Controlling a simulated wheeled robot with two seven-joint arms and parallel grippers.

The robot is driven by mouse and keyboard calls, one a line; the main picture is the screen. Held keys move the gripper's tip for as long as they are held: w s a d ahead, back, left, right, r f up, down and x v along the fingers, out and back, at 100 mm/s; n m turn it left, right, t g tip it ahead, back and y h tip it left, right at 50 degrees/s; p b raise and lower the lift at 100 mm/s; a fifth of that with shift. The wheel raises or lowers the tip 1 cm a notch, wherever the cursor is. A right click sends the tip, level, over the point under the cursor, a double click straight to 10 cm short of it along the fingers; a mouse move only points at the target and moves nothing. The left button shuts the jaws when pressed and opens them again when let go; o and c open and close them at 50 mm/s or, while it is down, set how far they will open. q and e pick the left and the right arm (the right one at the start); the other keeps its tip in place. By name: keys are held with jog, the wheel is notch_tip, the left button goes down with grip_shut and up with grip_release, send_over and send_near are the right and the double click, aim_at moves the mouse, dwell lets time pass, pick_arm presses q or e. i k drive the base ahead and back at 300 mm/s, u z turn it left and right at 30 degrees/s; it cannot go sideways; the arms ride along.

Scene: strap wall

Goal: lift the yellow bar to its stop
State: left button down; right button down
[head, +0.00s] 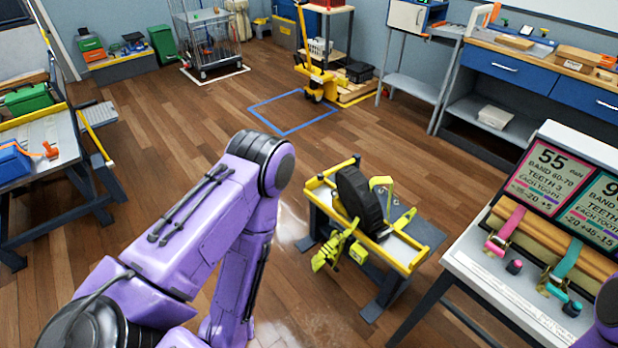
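A small stand (428,240) with a yellow rim is right of the middle in the head view. A black tyre (358,203) stands upright on it. A bent yellow bar (382,184) rises beside the tyre on its right; its lower end is partly hidden. A yellow-green strap piece (331,250) hangs at the stand's front left. Another yellow bar (34,117) lies along the bench at the left; I cannot tell which bar the task means. My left arm is folded left of the stand, its gripper out of view. Only a bit of my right arm shows at the lower right corner.
A bench (470,270) with pink and teal straps and a sign board (552,180) stands at the right. A workbench (22,180) is at the left. A yellow pallet jack (318,82) stands behind a blue floor square. The wooden floor between is clear.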

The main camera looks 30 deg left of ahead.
aim_at(321, 176)
jog(key=z, duration=0.05)
jog(key=k, duration=0.65)
jog(key=u, duration=0.95)
jog(key=i, duration=1.7)
jog(key=z, duration=0.95)
